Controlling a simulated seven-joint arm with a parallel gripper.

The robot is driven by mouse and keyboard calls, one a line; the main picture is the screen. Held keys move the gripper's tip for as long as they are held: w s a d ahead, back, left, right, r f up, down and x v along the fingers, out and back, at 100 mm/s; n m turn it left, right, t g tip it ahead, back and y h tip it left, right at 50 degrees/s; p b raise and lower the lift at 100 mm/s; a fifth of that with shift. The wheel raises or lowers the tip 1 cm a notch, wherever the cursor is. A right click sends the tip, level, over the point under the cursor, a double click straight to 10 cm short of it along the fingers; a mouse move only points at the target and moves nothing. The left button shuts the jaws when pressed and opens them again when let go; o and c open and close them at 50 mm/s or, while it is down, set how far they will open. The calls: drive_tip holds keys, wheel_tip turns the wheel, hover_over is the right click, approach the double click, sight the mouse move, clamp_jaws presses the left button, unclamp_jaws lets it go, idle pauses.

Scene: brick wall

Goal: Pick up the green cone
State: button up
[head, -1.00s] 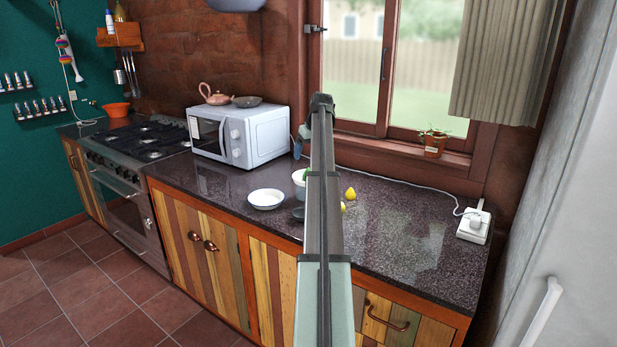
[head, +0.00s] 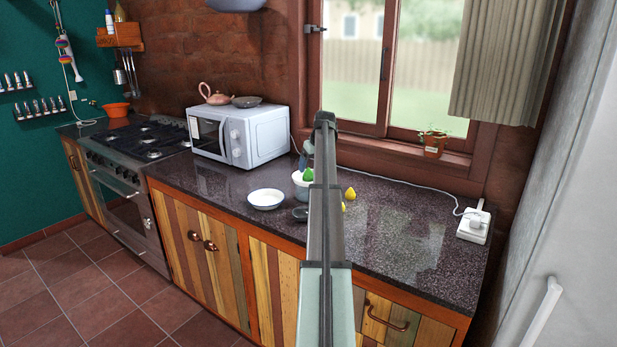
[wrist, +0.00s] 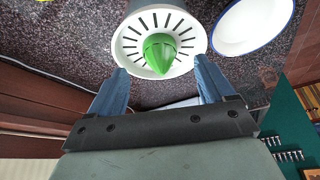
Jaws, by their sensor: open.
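The green cone (wrist: 160,52) sits point-up in the middle of a white slotted round top, which belongs to a juicer (wrist: 190,24) with a grey body. In the head view the green cone (head: 308,174) shows just left of my arm, on the white juicer (head: 299,187) on the counter. My gripper (wrist: 162,80) is open, its two blue-grey fingers apart on either side of the cone's near side. The cone's tip points between the fingers, and nothing is held. In the head view the fingers are mostly hidden behind my arm.
A white bowl (head: 266,199) with a blue rim stands left of the juicer on the dark stone counter (head: 400,240). Two yellow fruits, one being a lemon (head: 350,193), lie right of it. A microwave (head: 240,135) stands left and the window is behind. The right counter is mostly clear.

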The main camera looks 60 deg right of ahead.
sight(310, 170)
drive_tip(key=shift+x, duration=2.45)
drive_tip(key=shift+w, duration=0.1)
drive_tip(key=c, duration=1.1)
